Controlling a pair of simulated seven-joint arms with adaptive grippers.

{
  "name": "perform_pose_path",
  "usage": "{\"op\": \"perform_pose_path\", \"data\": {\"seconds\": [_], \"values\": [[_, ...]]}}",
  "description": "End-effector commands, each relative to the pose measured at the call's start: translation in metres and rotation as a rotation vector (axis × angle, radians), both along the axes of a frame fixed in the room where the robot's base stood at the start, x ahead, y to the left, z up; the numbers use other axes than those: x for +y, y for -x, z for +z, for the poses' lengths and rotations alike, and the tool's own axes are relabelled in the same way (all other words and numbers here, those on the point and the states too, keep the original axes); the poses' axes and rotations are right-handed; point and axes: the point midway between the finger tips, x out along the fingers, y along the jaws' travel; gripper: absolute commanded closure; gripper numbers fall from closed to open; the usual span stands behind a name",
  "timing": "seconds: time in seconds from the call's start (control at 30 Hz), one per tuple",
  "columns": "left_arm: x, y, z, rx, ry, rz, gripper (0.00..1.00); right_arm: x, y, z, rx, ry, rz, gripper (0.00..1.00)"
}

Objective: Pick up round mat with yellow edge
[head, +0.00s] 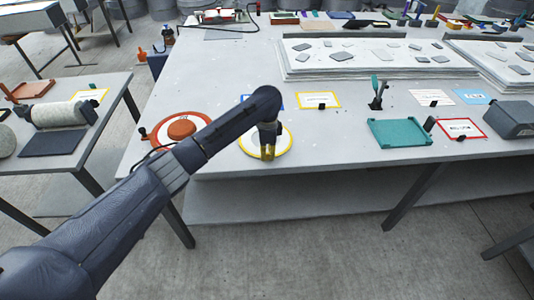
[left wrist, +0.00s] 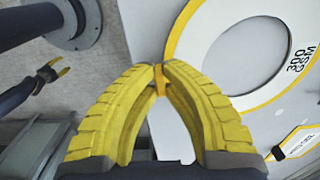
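The round mat with yellow edge (head: 285,141) lies near the front edge of the grey table in the head view. In the left wrist view it is a white disc (left wrist: 208,36) with yellow rings, a grey centre and "300 GSM" print. My left gripper (head: 267,154) reaches down at its front edge and hides part of it. In the left wrist view its yellow fingers (left wrist: 160,68) are drawn together around a small orange-yellow tab at the mat's rim. My right gripper (left wrist: 54,70) shows small and open in the left wrist view, away from the mat.
An orange-edged round mat (head: 182,126) lies to the left. A yellow-bordered card (head: 318,101) lies behind the mat. A teal tray (head: 399,133), a red-bordered card (head: 461,129) and white panels (head: 380,70) are to the right and back. The front table space right of the mat is clear.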

Motion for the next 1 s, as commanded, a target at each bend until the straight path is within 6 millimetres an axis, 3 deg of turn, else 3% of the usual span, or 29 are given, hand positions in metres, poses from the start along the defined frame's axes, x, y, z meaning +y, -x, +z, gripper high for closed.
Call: {"op": "perform_pose_path", "data": {"seconds": [0.23, 0.7, 1.0], "values": [[0.000, -0.001, 0.036, -0.006, 0.000, -0.003, 1.00, 0.000, 0.000, 0.000, 0.000, 0.000, 0.000, 0.56], [0.000, -0.001, 0.141, -0.006, -0.002, -0.002, 1.00, 0.000, 0.000, 0.000, 0.000, 0.000, 0.000, 0.56], [0.000, -0.001, 0.179, -0.003, 0.000, -0.002, 1.00, 0.000, 0.000, 0.000, 0.000, 0.000, 0.000, 0.56]]}}
